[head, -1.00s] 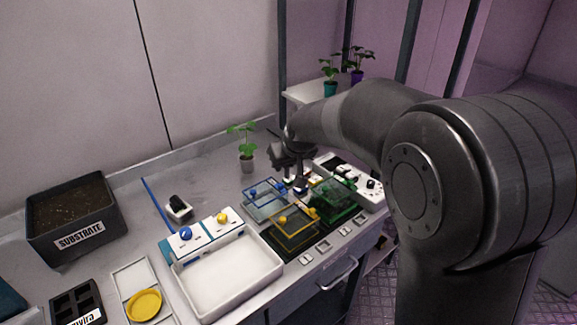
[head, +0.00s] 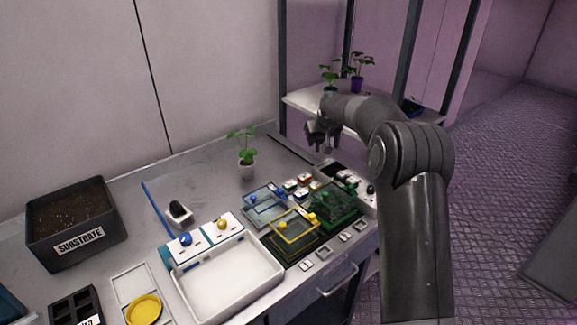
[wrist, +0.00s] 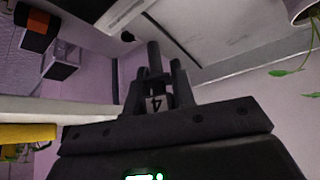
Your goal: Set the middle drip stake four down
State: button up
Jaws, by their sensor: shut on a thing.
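My gripper (wrist: 158,90) is shut on a dark drip stake (wrist: 153,58), which stands between the fingers in the wrist view. In the head view my gripper (head: 322,142) hangs in the air above the back right of the bench, in front of the white shelf. The stake is too small and dark to make out there.
A white tray (head: 228,292) is at the front. A potted seedling (head: 247,168) stands left of my gripper; the shelf (head: 301,101) carries more plants.

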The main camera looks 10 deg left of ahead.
jog(key=a+f, duration=0.2)
jog(key=a, duration=0.1)
jog(key=w+a+f, duration=0.1)
jog(key=a+f, duration=0.1)
jog(key=a, duration=0.1)
jog(key=w+a+f, duration=0.1)
jog(key=a+f, duration=0.1)
jog(key=a, duration=0.2)
jog(key=shift+w+f, duration=0.15)
jog(key=shift+w, duration=0.1)
jog(key=shift+f, duration=1.95)
jog(key=shift+f, duration=0.1)
jog(key=o, duration=1)
jog(key=shift+c, duration=0.2)
jog(key=shift+r, duration=0.25)
jog(key=v, duration=1.2)
